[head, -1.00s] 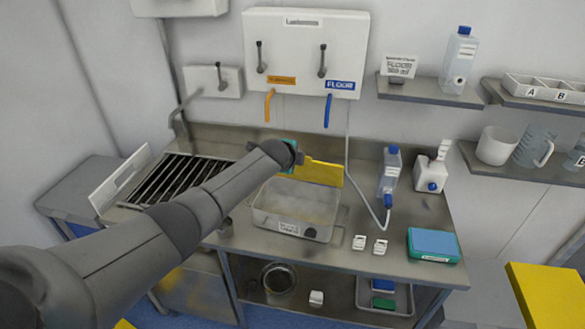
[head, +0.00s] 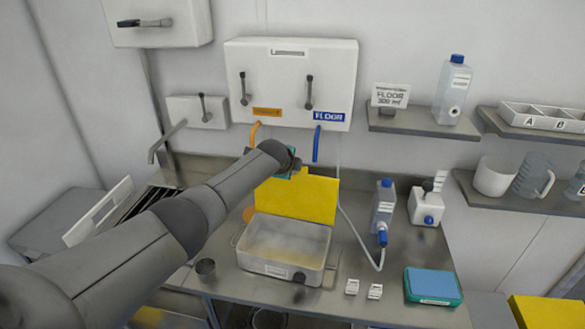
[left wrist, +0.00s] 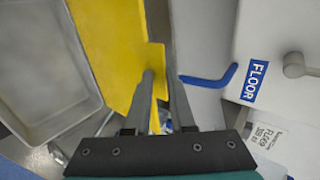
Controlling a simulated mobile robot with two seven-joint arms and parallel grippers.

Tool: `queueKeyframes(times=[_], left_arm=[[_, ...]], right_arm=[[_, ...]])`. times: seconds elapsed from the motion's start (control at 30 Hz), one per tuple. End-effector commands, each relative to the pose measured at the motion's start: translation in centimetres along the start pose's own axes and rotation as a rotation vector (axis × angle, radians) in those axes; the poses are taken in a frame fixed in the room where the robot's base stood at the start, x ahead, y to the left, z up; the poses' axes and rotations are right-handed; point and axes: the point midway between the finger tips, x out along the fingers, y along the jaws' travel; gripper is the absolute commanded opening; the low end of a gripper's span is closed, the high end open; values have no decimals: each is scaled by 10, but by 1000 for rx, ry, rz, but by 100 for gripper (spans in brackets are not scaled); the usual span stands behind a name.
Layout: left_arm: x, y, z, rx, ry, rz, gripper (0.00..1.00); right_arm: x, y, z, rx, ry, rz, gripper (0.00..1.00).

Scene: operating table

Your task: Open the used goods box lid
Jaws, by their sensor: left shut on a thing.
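The used goods box is an open metal box (head: 285,240) on the steel table, with a pale inside and a label on its front. Its yellow lid (head: 300,198) stands raised along the back edge. My left gripper (head: 293,165) is at the lid's top edge, its fingers mostly hidden by the wrist. In the left wrist view, the fingers (left wrist: 161,88) are on either side of a tab on the yellow lid (left wrist: 112,45), and the open box (left wrist: 45,70) lies to the left. My right gripper is not in view.
A blue FLOOR hose (head: 317,145) and an orange hose (head: 255,132) hang from the wall unit behind the lid. A clear bottle (head: 383,208) and a white container (head: 427,205) stand right of the box. A teal-and-blue pack (head: 433,285) lies at front right.

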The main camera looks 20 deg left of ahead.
Motion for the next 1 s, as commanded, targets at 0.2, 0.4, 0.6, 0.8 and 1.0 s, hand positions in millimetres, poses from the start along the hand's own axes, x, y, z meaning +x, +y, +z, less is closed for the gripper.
queueKeyframes(times=[0.2, 0.4, 0.6, 0.8, 1.0], left_arm=[[0, 0, -1, 2, 2, -2, 0], [0, 0, -2, 2, 3, -1, 25], [0, 1, -1, 1, 2, 1, 38], [0, 1, -1, 1, 1, 2, 38], [-8, 1, 0, 2, 1, 3, 38]], right_arm=[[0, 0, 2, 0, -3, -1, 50], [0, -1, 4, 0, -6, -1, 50], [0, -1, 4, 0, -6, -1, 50], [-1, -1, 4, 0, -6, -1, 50], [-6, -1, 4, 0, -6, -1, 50]])
